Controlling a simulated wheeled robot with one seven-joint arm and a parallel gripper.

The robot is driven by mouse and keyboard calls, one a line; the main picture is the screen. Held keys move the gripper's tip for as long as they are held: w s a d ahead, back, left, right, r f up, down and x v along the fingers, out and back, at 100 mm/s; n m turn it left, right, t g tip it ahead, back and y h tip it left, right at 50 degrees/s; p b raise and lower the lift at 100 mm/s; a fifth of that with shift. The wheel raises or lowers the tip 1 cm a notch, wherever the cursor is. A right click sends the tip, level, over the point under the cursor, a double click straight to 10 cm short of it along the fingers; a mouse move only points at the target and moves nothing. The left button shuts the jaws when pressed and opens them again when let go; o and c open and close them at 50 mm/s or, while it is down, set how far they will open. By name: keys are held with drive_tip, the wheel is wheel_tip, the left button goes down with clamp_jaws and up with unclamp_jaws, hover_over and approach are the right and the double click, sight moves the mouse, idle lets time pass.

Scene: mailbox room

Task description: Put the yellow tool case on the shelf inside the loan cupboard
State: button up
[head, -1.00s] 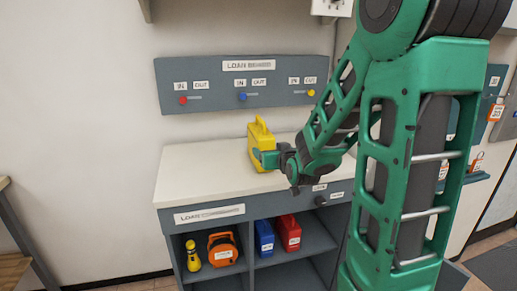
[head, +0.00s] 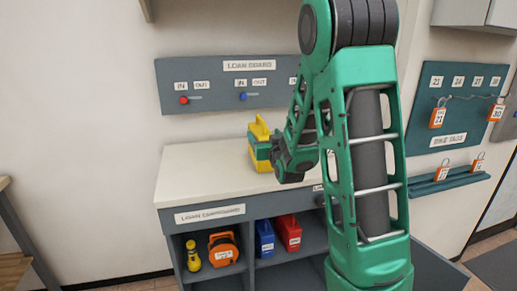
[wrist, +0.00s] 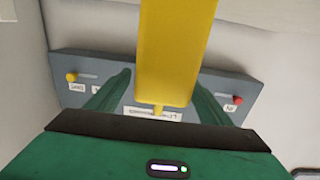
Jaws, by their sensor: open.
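The yellow tool case (head: 259,130) stands upright on the white top of the loan cupboard (head: 205,165). My gripper (head: 262,152) is at the case, with a green finger across its near side. In the wrist view the yellow case (wrist: 172,50) lies between my two spread green fingers (wrist: 160,92). The jaws are open; whether a finger touches the case I cannot tell. The cupboard's open shelf compartments are below the top; my arm hides their right part.
The shelf holds a yellow torch (head: 193,255), an orange reel (head: 223,249), a blue case (head: 265,238) and a red case (head: 288,233). The loan board (head: 205,85) is on the wall behind. A grey panel (head: 437,268) sticks out at lower right. The top's left part is clear.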

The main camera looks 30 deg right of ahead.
sight(258, 125)
drive_tip(key=x, duration=0.5)
drive_tip(key=shift+a+r, duration=0.15)
drive_tip(key=shift+a, duration=0.05)
drive_tip(key=shift+c, duration=0.2)
clamp_jaws()
drive_tip(key=shift+r, duration=0.1)
